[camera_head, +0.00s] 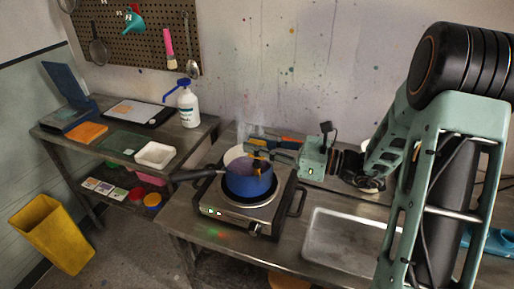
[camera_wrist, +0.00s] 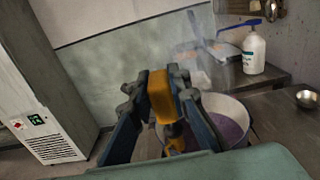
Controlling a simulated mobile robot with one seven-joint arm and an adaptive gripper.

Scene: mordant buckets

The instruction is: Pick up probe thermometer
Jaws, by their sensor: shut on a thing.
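The probe thermometer (camera_wrist: 160,97) has a yellow-orange body and is gripped between the fingertips of my gripper (camera_wrist: 157,92) in the wrist view. In the head view, my gripper (camera_head: 252,148) reaches in from the right over a blue pot (camera_head: 250,184). The thermometer (camera_head: 258,167) shows there as a small yellow-orange piece at the pot's opening. The pot holds purple liquid (camera_wrist: 228,128). The thermometer's lower end is hidden, so I cannot tell whether it touches the liquid.
The pot stands on a hot plate (camera_head: 235,211), its dark handle (camera_head: 197,174) pointing left. Pale steam rises near it. A yellow bin (camera_head: 52,232) stands on the floor.

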